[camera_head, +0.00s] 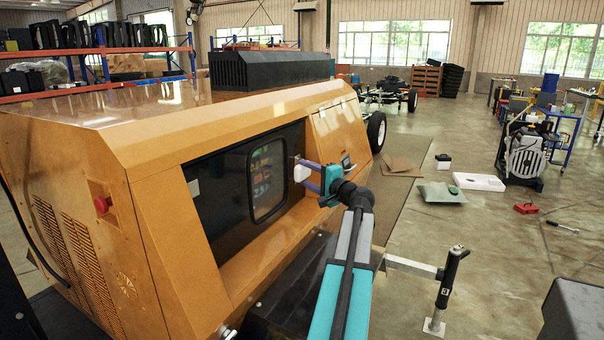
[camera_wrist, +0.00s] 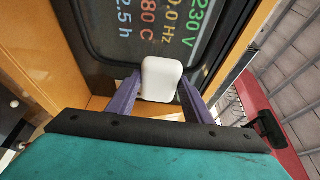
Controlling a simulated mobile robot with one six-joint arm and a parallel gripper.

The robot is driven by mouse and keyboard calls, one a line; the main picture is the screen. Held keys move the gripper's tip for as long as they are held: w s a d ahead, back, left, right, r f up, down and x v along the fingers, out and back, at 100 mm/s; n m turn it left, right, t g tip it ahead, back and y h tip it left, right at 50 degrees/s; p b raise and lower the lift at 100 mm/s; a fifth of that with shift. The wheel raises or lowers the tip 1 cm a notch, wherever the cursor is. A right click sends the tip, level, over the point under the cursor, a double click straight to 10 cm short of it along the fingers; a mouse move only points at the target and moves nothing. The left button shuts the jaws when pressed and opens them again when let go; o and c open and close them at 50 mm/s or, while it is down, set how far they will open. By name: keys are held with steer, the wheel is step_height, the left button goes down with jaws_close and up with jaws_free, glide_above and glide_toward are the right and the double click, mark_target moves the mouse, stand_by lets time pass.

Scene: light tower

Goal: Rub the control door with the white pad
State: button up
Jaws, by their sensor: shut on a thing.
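The control door (camera_head: 235,180) is a dark panel with a rounded window, set in the side of an orange machine. In the wrist view the door (camera_wrist: 101,60) shows coloured readings such as 230V behind its window. My gripper (camera_head: 303,176) is shut on the white pad (camera_head: 301,173), near the door's right edge. In the wrist view the pad (camera_wrist: 161,79) is a rounded white block between my purple fingers (camera_wrist: 160,98). It overlaps the lower part of the window there. I cannot tell whether it touches the door.
The orange machine housing (camera_head: 110,160) surrounds the door, with a red button (camera_head: 102,204) at left. A black post (camera_head: 452,275) on a metal arm stands at lower right. A white slab (camera_head: 478,181) and a red box (camera_head: 526,208) lie on the open floor.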

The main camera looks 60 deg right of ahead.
steer(key=w+a+f+p, duration=0.1)
steer(key=a+f+p, duration=0.4)
steer(key=a+p, duration=0.1)
steer(key=shift+w+a+p, duration=0.25)
steer(key=shift+a+p, duration=0.15)
steer(key=shift+p, duration=0.2)
steer(key=shift+w, duration=0.15)
steer(key=w+p, duration=0.1)
steer(key=w, duration=0.4)
steer(key=shift+w, duration=0.35)
steer(key=shift+w, duration=1)
stand_by(1.5)
steer(key=shift+d, duration=0.2)
